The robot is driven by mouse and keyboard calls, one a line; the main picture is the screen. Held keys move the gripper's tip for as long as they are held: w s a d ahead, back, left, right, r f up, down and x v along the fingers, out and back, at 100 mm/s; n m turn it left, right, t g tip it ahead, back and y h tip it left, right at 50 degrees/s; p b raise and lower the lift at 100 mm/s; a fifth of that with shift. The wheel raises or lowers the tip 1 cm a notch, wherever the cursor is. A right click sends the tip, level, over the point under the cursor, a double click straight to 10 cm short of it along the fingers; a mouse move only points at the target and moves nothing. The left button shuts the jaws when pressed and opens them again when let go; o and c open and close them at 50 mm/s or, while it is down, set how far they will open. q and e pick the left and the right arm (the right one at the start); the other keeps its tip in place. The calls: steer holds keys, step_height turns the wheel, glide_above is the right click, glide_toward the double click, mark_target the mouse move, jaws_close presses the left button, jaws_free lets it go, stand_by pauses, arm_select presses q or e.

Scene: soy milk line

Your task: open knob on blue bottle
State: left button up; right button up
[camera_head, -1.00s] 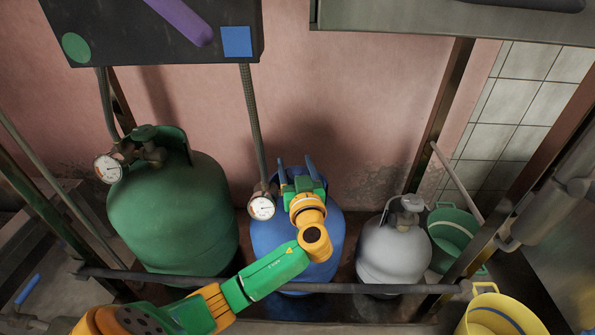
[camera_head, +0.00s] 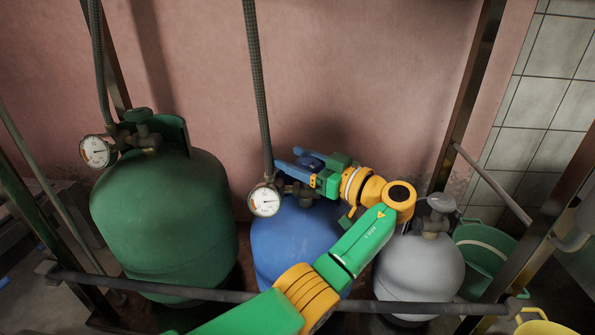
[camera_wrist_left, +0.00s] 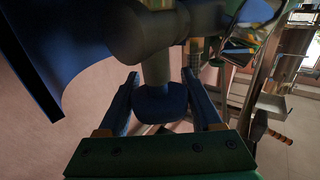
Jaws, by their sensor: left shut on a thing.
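The blue bottle (camera_head: 285,240) stands in the middle of the head view, partly behind my left arm. Its dark blue knob (camera_head: 311,160) sits on the valve at the top. My left gripper (camera_head: 290,161) reaches in from the right with its blue fingers pointing left, and is shut on the knob. In the left wrist view the knob (camera_wrist_left: 161,104) lies between the two fingers, with the valve stem above it. My right gripper is not in view.
A pressure gauge (camera_head: 264,200) and hose (camera_head: 257,90) are close left of the valve. A green bottle (camera_head: 160,220) stands left and a grey bottle (camera_head: 420,265) right. A metal rail (camera_head: 165,289) crosses in front; a green bucket (camera_head: 482,258) is at right.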

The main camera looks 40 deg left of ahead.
arm_select(q)
steer(key=shift+s+n+g+b, duration=0.1)
steer(key=shift+n+g+b, duration=0.3)
steer(key=shift+g, duration=0.2)
steer(key=o, duration=1.3)
steer(key=shift+a, duration=0.1)
